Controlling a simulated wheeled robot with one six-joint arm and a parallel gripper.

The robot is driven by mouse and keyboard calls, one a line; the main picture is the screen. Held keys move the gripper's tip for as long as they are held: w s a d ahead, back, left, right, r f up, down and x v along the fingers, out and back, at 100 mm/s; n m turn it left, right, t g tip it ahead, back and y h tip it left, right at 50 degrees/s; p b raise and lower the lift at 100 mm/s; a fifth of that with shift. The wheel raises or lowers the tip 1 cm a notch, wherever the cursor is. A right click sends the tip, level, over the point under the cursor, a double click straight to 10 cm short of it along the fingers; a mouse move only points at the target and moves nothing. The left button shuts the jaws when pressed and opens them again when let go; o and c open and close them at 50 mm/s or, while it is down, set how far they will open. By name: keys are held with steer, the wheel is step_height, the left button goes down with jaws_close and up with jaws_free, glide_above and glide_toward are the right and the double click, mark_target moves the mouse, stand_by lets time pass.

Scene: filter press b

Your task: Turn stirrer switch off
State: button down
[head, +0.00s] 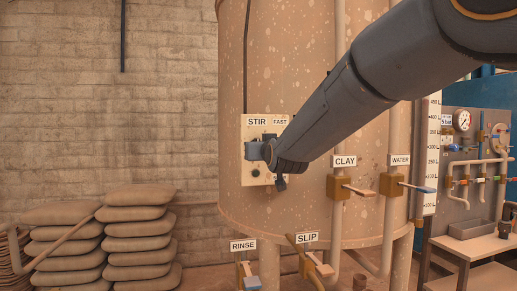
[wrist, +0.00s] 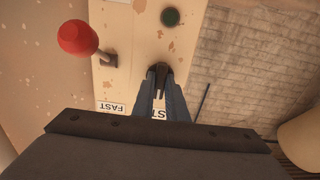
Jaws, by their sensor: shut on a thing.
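A cream control box (head: 248,178) labelled STIR and FAST is mounted on the big speckled tank. My gripper (head: 256,151) is at the front of this box, just below the STIR label. In the wrist view my gripper (wrist: 160,72) is shut on a small dark part, the stirrer switch (wrist: 159,78), on the panel. The fingers cover most of the switch, so I cannot tell which way it points. The STIR label (wrist: 158,114) shows upside down and partly hidden between the fingers.
A red ball-ended lever (wrist: 78,38) stands out beside the fingers, near the FAST label (wrist: 111,107). A dark green button (head: 256,172) sits below my gripper. CLAY (head: 345,187) and WATER valves (head: 398,184) are to the right. Stacked sacks (head: 140,230) stand at left.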

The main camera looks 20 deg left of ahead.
steer(key=c, duration=1.8)
jaws_free()
steer(key=shift+o, duration=0.2)
steer(key=shift+s, duration=0.1)
steer(key=b+v, duration=0.2)
steer(key=v, duration=0.5)
steer(key=shift+s+d, duration=0.2)
steer(key=shift+s, duration=0.05)
